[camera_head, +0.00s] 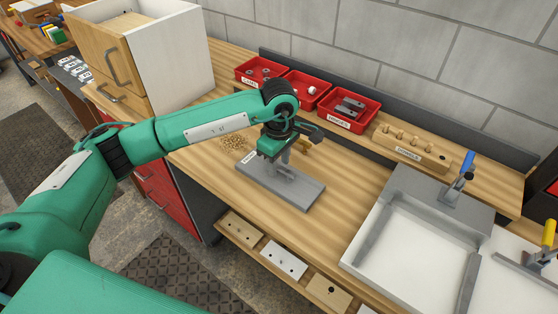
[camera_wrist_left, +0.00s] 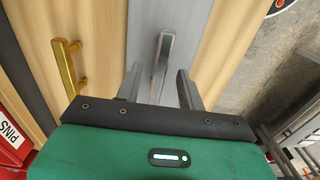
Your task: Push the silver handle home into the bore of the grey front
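The grey front (camera_head: 308,196) lies flat on the wooden bench, with a label at its left end. It fills the upper middle of the left wrist view (camera_wrist_left: 180,18). The silver handle (camera_wrist_left: 165,48) is over the grey front; whether its end sits in a bore is hidden. My left gripper (camera_head: 282,158) points down over the front. In the left wrist view its two fingers (camera_wrist_left: 159,70) stand apart on either side of the handle, with a visible gap on each side. My right gripper is not in view.
A brass handle (camera_wrist_left: 68,66) lies beside the front. Red bins (camera_head: 350,107) and a wooden peg block (camera_head: 411,146) stand behind it. A grey-rimmed tray (camera_head: 371,221) is at right, a wooden cabinet (camera_head: 177,56) at back left. Drilled panels (camera_head: 284,259) sit below the bench edge.

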